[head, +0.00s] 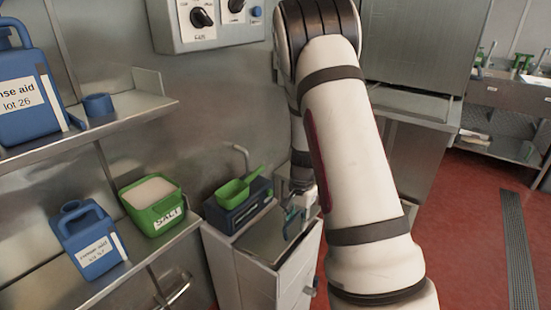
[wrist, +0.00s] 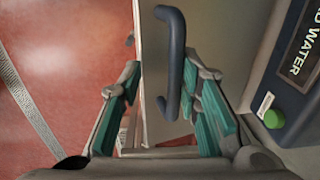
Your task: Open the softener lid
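The softener (head: 238,275) is a cream cabinet with a flat grey lid (head: 270,243) on top, which looks shut. A dark blue-grey bar handle (wrist: 174,65) shows in the wrist view at the cabinet's edge. My gripper (wrist: 163,80) is open, with teal finger pads on either side of the handle in that view. The handle appears closer to the right finger. I cannot tell whether either finger touches it.
A dark control box (head: 238,207) stands at the back of the softener, with a green scoop (head: 240,187) on it. Its green button (wrist: 274,118) shows in the wrist view. A green salt tub (head: 153,207) and blue jug (head: 89,240) stand on the left shelf. Red floor lies right.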

